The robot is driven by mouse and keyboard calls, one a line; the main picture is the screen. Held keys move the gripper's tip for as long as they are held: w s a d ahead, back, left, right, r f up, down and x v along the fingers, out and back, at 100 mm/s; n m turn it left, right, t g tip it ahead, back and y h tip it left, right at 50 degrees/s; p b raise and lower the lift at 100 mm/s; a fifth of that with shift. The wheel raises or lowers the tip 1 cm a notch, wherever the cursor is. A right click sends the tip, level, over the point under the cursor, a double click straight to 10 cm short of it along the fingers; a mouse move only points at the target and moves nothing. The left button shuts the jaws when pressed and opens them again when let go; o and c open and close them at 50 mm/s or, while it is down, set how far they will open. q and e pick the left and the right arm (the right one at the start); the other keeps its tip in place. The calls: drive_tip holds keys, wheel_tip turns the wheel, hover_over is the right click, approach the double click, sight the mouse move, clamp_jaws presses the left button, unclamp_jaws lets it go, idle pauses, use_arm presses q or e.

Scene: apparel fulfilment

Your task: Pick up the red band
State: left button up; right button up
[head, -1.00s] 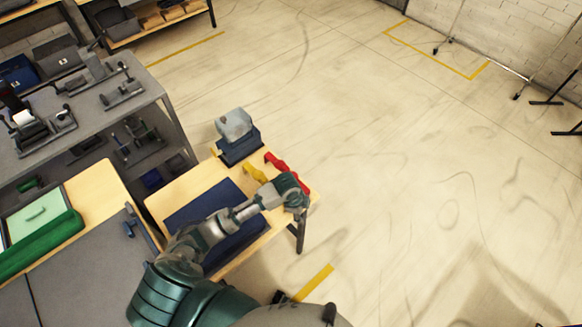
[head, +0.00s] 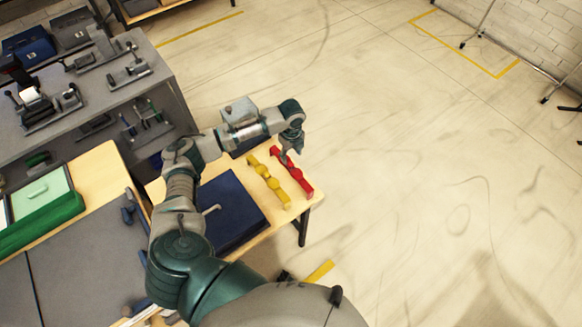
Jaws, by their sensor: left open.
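The red band (head: 297,177) lies on the right edge of a small wooden table, stretched out at a slant. A yellow band (head: 268,181) lies beside it on the left, apart from it. My left gripper (head: 287,158) points down over the far end of the red band, open. Whether its fingers touch the band cannot be told. My right gripper is not in view.
A dark blue mat or case (head: 226,222) lies on the small wooden table (head: 263,236). A grey box-shaped device (head: 238,111) stands at its far end, partly behind my arm. A grey bench with tools is at left.

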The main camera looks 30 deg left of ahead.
sight(291, 164)
use_arm(q)
wheel_tip(291, 164, down, 3)
drive_tip(key=shift+r, duration=0.1)
drive_tip(key=shift+s+f, duration=0.1)
drive_tip(key=shift+f, duration=0.45)
drive_tip(key=f, duration=0.3)
drive_tip(key=shift+s+f, duration=0.2)
drive_tip(key=shift+f, duration=0.7)
drive_tip(key=c, duration=0.8)
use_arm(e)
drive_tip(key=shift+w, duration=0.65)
